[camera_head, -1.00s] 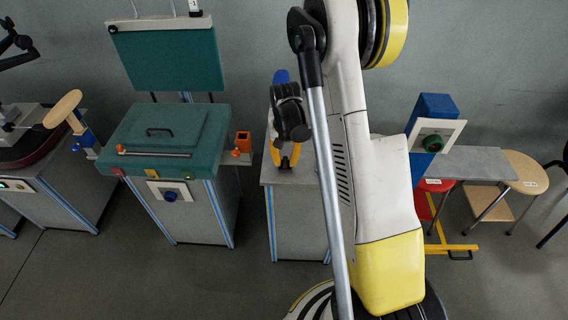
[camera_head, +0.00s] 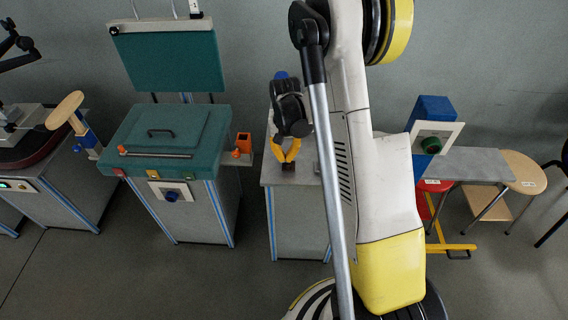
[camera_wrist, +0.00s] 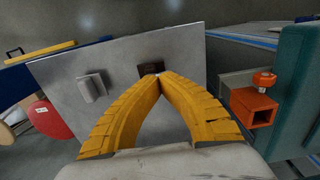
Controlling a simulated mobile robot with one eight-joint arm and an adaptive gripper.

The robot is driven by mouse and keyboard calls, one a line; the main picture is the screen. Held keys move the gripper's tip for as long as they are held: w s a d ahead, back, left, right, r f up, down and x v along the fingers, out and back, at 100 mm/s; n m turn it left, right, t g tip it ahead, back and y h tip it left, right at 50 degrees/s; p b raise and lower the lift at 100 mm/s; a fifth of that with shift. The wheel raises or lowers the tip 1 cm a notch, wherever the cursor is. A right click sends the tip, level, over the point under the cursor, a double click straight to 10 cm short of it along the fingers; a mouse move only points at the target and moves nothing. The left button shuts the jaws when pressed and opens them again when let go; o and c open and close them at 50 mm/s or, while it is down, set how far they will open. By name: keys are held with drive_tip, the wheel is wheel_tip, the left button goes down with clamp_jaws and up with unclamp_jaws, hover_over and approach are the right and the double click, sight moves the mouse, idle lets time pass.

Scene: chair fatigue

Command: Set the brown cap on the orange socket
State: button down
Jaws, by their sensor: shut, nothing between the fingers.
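The brown cap (camera_wrist: 151,68) is a small dark block on the grey table top, right at my fingertips in the wrist view. In the head view the cap (camera_head: 288,168) shows just below the fingertips. My gripper (camera_wrist: 160,77) has yellow fingers that meet at the tips, with nothing held between them. The tips overlap the cap's near edge in the wrist view; I cannot tell whether they touch it. The gripper also shows in the head view (camera_head: 287,161). The orange socket (camera_wrist: 254,107) is a square, hollow holder to the right, beside the teal case; it also shows in the head view (camera_head: 243,143).
A grey block (camera_wrist: 92,86) stands on the same grey table top (camera_wrist: 60,110), left of the cap. The teal case (camera_head: 165,135) stands left of the socket in the head view. A gap separates its cabinet from the grey table.

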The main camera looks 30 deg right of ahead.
sight(285, 162)
drive_tip(key=shift+r+p, duration=1.25)
drive_tip(key=shift+r, duration=0.8)
drive_tip(key=c, duration=1.8)
unclamp_jaws()
drive_tip(key=shift+o, duration=0.2)
